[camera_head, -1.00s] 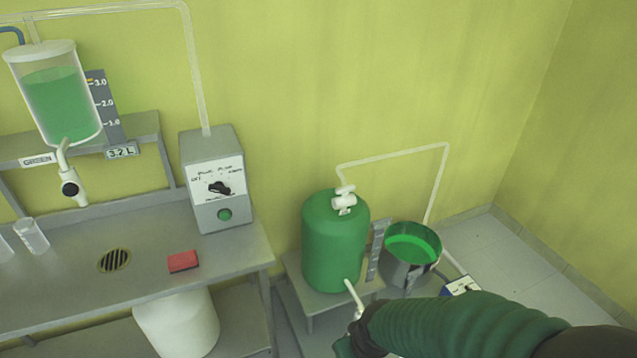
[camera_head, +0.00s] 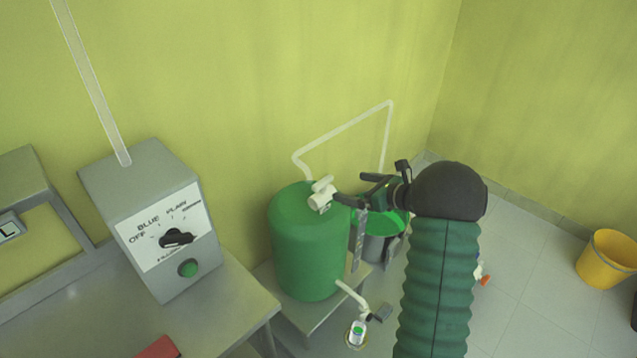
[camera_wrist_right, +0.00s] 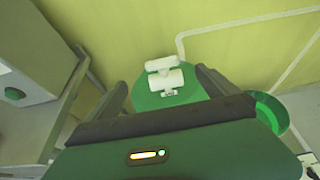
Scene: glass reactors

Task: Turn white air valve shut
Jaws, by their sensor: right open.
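The white air valve (camera_head: 321,194) sits on top of the green tank (camera_head: 306,245), with a white pipe leading from it along the wall. In the right wrist view the valve (camera_wrist_right: 165,78) shows as a white body with a crosswise handle, between and beyond the two dark fingers. My right gripper (camera_head: 350,190) is open, just right of the valve in the head view, its fingers pointing at it. I see no clear contact. My left gripper is in neither view.
A grey control box (camera_head: 155,222) with a black dial stands on the bench at left. A green-rimmed bucket (camera_head: 378,240) is beside the tank, partly hidden by my right arm. A yellow bucket (camera_head: 608,258) stands on the floor at right. A white outlet pipe (camera_head: 352,296) leaves the tank low down.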

